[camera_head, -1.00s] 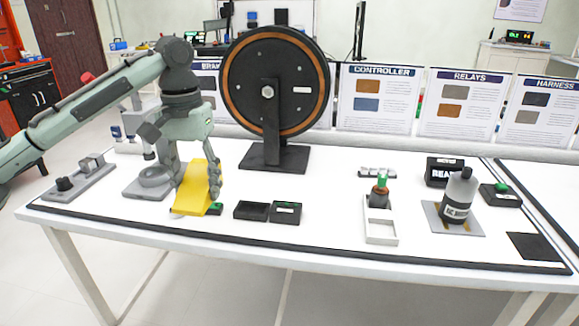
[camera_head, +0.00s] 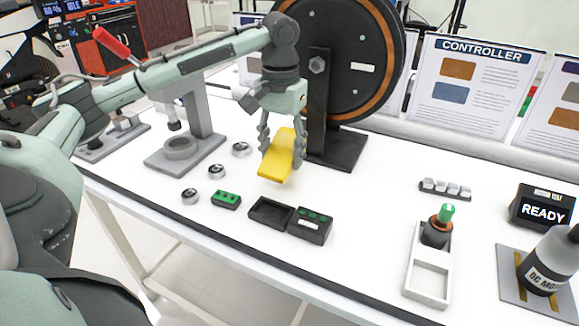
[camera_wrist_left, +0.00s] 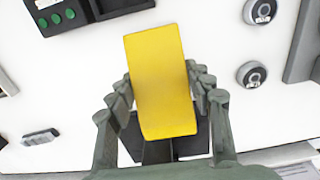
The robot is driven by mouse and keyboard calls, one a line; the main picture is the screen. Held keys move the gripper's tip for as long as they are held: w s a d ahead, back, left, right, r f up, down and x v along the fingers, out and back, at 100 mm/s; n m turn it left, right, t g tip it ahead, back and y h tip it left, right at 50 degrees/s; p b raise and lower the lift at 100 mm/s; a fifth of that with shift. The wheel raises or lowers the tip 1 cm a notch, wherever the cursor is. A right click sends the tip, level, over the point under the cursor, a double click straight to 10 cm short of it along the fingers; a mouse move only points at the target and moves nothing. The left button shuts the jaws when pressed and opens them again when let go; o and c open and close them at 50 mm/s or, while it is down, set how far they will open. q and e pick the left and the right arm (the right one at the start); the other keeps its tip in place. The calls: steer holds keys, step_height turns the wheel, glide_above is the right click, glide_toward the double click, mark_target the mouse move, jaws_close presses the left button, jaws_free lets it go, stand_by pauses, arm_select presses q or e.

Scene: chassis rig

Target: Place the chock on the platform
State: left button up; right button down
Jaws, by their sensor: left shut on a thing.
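The chock is a yellow wedge-like block (camera_head: 279,156). It also fills the middle of the left wrist view (camera_wrist_left: 160,85). My left gripper (camera_head: 282,138) is shut on it, with one finger on each side in the left wrist view (camera_wrist_left: 160,90). The chock is held tilted, seemingly above the white table, in front of the wheel stand. The wheel stand's flat black base (camera_head: 345,152) lies just right of and behind the chock. I cannot tell for sure which surface is the platform. My right gripper is not in view.
A large black wheel (camera_head: 375,60) stands behind the gripper. A grey press (camera_head: 190,152) and small round parts (camera_head: 217,171) are left. A green-topped block (camera_head: 226,199), black tray (camera_head: 268,213) and button box (camera_head: 310,226) are in front. White table between tray and white holder (camera_head: 428,280) is clear.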

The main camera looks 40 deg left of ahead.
arm_select(q)
steer(key=shift+w+f, duration=0.1)
steer(key=shift+f, duration=2.25)
steer(key=o, duration=1.5)
steer(key=shift+r, duration=0.15)
